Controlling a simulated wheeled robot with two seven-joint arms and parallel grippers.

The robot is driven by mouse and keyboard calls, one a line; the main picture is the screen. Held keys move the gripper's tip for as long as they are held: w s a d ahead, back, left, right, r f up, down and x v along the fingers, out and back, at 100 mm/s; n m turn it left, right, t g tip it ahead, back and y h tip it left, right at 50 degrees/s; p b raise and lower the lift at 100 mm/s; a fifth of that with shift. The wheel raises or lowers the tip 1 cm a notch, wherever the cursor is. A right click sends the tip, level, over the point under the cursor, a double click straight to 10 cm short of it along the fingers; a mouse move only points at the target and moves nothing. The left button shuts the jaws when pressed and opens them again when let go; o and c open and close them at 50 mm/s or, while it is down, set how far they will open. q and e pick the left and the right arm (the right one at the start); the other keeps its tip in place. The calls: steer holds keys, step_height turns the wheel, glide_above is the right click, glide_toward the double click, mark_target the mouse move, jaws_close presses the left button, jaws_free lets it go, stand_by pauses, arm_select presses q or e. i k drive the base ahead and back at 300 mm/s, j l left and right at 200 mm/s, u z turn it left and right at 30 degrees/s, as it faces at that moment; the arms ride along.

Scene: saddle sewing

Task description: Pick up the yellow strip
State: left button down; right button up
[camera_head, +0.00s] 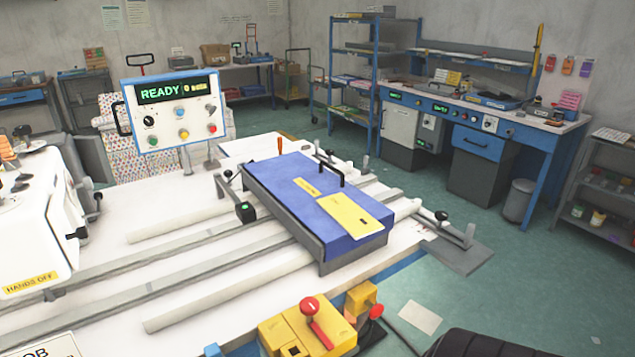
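A flat yellow strip (352,216) lies on the right front part of the top of a blue block (285,180). A smaller yellow piece (307,187) with dark marks lies behind it on the same block. The block sits in a grey frame (345,259) on the rails of a white table, and a black handle stands on it near the strip. Neither of my grippers shows. A dark rounded part at the bottom right edge may be mine, but I cannot tell.
A panel reading READY (177,113) stands behind the table's left part. A white machine (35,225) stands at the left. A yellow control box (305,330) with a red lever sits at the front edge. Clamps with black knobs flank the block. Floor is open to the right.

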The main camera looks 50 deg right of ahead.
mark_target(353, 220)
steer(key=z, duration=1.8)
steer(key=i+l+u, duration=0.45)
